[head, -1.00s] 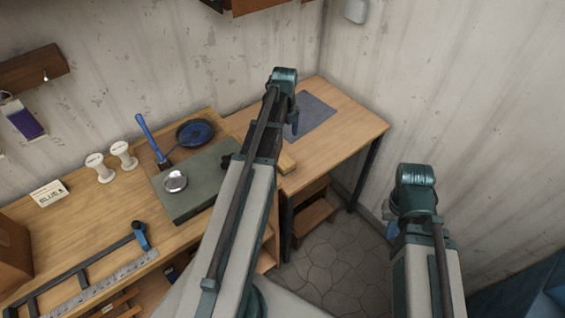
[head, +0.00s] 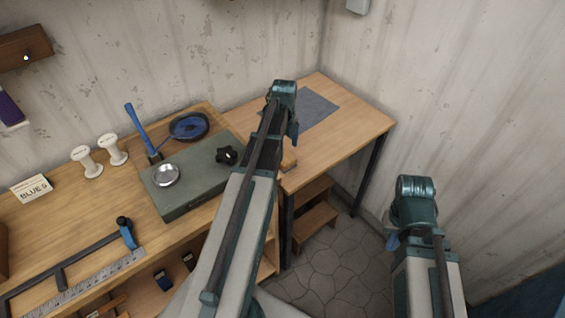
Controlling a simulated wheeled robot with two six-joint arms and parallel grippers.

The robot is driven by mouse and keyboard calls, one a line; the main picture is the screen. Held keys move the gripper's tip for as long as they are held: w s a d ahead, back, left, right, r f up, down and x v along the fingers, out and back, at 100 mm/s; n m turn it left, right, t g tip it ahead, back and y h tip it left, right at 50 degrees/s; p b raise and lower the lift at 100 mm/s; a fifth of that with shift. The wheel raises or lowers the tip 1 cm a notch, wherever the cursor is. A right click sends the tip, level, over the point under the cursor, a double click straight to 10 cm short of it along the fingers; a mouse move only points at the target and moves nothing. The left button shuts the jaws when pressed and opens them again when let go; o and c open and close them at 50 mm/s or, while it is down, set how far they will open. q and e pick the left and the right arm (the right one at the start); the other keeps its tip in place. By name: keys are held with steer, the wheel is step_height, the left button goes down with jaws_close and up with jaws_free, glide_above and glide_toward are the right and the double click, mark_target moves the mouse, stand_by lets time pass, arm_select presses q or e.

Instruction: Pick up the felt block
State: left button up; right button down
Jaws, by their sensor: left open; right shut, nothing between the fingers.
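A small tan block (head: 289,161) lies at the front left edge of the right-hand table, partly hidden behind my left arm. I cannot tell for sure whether it is the felt block. My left gripper (head: 293,136) is over the right-hand table, a little beyond the tan block in the picture, and points down. It is open, with its fingers mostly hidden by the wrist. My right gripper (head: 392,241) hangs low at the right, away from the tables, shut and empty.
A grey mat (head: 317,103) lies on the right-hand table (head: 350,128).

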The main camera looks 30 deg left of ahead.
arm_select(q)
steer(key=f+b, duration=0.5)
steer(key=shift+s+a+f, duration=0.1)
steer(key=shift+a+f, duration=0.05)
steer(key=shift+a, duration=0.1)
steer(key=c, duration=1.5)
steer(key=shift+r, duration=0.2)
step_height(320, 180, up, 10)
steer(key=p, duration=1)
